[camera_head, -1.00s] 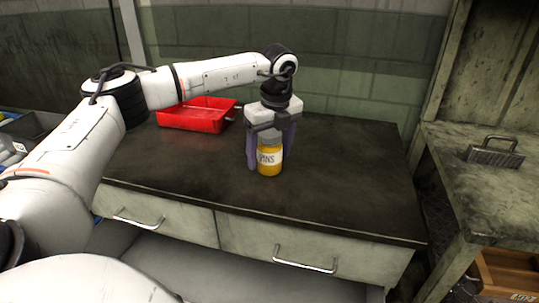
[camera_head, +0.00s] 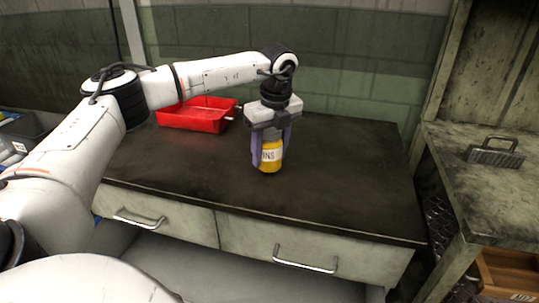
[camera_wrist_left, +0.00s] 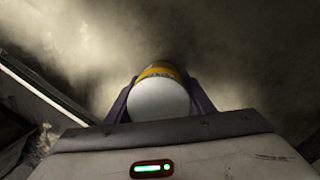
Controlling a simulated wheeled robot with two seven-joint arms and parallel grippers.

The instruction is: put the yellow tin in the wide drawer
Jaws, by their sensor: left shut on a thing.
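The yellow tin (camera_head: 271,158), with a pale label reading part of "PINS", is upright at the middle of the dark bench top. My left gripper (camera_head: 270,150) comes down over it from above, its purple fingers shut on the tin's sides. I cannot tell whether the tin's base touches the bench. In the left wrist view the tin's white lid (camera_wrist_left: 158,100) sits between the fingers. Below the bench top are two shut drawers: the wider-looking right drawer (camera_head: 340,255) and a left drawer (camera_head: 165,215), each with a bar handle. My right gripper is not in view.
A red tray (camera_head: 195,126) stands behind and left of the tin. The bench top (camera_head: 345,185) is clear to the right and in front. A side bench (camera_head: 470,180) at the right carries a metal block with a handle (camera_head: 495,152). A wooden crate (camera_head: 508,272) is below.

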